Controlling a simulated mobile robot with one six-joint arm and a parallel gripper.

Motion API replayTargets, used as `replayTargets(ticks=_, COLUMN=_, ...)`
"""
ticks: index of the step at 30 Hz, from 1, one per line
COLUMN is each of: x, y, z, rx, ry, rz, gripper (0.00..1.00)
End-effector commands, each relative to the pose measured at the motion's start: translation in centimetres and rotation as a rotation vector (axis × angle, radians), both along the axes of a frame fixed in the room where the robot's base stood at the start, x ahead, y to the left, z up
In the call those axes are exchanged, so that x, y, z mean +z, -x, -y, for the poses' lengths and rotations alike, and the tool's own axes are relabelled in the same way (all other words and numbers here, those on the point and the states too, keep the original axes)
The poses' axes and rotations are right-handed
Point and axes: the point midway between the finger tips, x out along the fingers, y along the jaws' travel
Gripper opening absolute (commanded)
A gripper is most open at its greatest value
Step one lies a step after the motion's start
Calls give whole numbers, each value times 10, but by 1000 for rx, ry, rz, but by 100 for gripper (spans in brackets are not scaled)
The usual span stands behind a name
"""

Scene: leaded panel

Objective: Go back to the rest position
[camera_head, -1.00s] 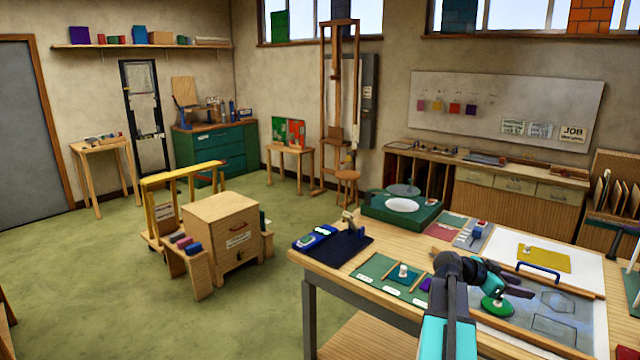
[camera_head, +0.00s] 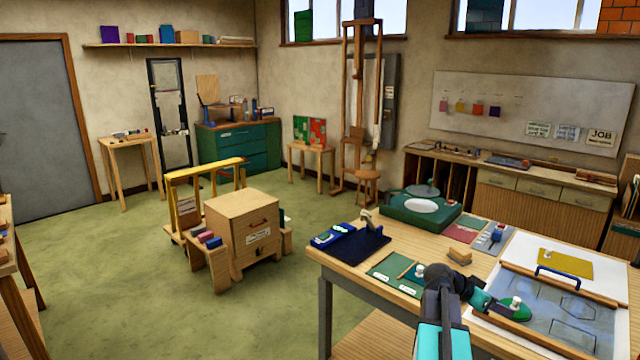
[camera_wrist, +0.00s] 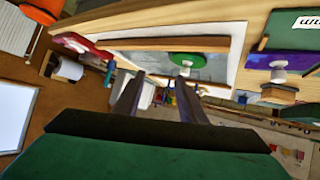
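My gripper (camera_wrist: 161,74) has its two dark fingers apart, with nothing held between them in the wrist view. In the head view my gripper (camera_head: 490,303) is over the workbench (camera_head: 345,262), just left of a green piece with a white knob (camera_head: 515,309). That green piece also shows in the wrist view (camera_wrist: 193,58), beyond the fingertips. It rests on the grey-blue leaded panel (camera_head: 560,318), framed by wooden strips. My arm reaches in from the bottom of the head view and hides part of the bench.
A green turntable-like unit (camera_head: 410,213), a dark blue mat (camera_head: 360,244) and a green mat (camera_head: 385,268) lie on the bench. A blue handle (camera_head: 558,272) stands near the yellow sheet (camera_head: 565,262). A wooden cart (camera_head: 245,220) stands left, with open floor around it.

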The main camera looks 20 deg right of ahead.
Motion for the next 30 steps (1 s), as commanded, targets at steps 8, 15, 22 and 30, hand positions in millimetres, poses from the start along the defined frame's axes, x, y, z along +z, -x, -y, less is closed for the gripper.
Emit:
replayTargets(ticks=8, x=-67, y=-68, z=-88, rx=232, ry=-198, rz=-96, gripper=37)
replayTargets(ticks=15, x=-123, y=-117, z=-182, rx=467, ry=-374, rz=-195, gripper=37)
replayTargets(ticks=22, x=-173, y=-147, z=-282, rx=709, ry=-531, rz=-295, gripper=37)
replayTargets(ticks=30, x=-222, y=-159, z=-404, rx=1003, ry=-702, rz=-412, gripper=37)
